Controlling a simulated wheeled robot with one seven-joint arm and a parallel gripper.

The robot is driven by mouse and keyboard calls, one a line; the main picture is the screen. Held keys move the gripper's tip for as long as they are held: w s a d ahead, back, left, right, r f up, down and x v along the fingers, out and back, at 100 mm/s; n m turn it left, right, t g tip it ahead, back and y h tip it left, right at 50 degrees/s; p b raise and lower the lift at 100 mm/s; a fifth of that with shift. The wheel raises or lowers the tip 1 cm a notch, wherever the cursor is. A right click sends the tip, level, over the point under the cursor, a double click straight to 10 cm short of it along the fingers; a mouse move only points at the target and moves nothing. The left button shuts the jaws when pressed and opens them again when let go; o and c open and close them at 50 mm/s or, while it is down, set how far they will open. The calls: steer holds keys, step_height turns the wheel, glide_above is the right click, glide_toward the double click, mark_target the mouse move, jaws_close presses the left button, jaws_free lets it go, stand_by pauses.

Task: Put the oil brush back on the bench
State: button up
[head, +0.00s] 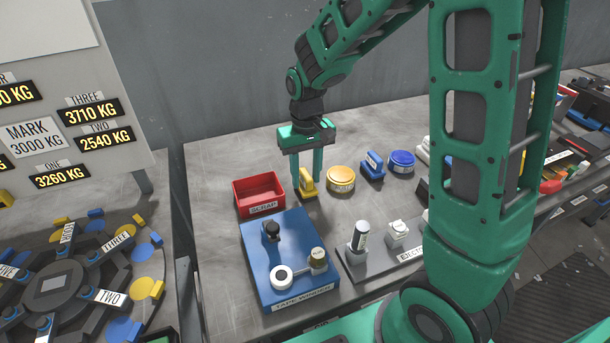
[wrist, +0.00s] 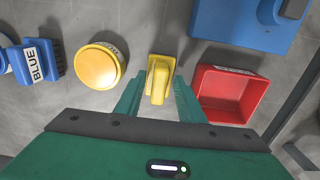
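The oil brush with a yellow body (head: 308,182) stands on the metal bench (head: 215,160), between the red scrap bin and a yellow tin. My gripper (head: 308,178) points down over it, with one finger on each side. In the wrist view the yellow brush (wrist: 158,82) lies between the two green fingers of my gripper (wrist: 160,88). Some gap shows between the handle and each finger, so the fingers look open around it. The brush's underside is hidden.
The red scrap bin (head: 259,192) is close on the left, the yellow tin (head: 341,179) close on the right. A blue brush (head: 372,166) and blue tin (head: 401,161) stand farther right. A blue tape station (head: 262,262) is in front. Bench behind the gripper is bare.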

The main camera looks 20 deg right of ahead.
mark_target(306, 174)
step_height(306, 174, up, 12)
stand_by(0.4)
steer(key=s+d+r+m, duration=0.1)
steer(key=s+d+m, duration=0.2)
steer(key=s+d, duration=0.75)
steer(key=s+d+f+m, duration=0.1)
steer(key=s+d, duration=0.2)
steer(key=s, duration=0.5)
steer(key=s+d+f+m, duration=0.1)
steer(key=s+d+m, duration=0.1)
steer(key=s+d, duration=0.2)
steer(key=s, duration=0.3)
steer(key=shift+s+f, duration=0.3)
steer(key=shift+s, duration=0.1)
steer(key=shift+w+f, duration=0.25)
steer(key=shift+w, duration=0.4)
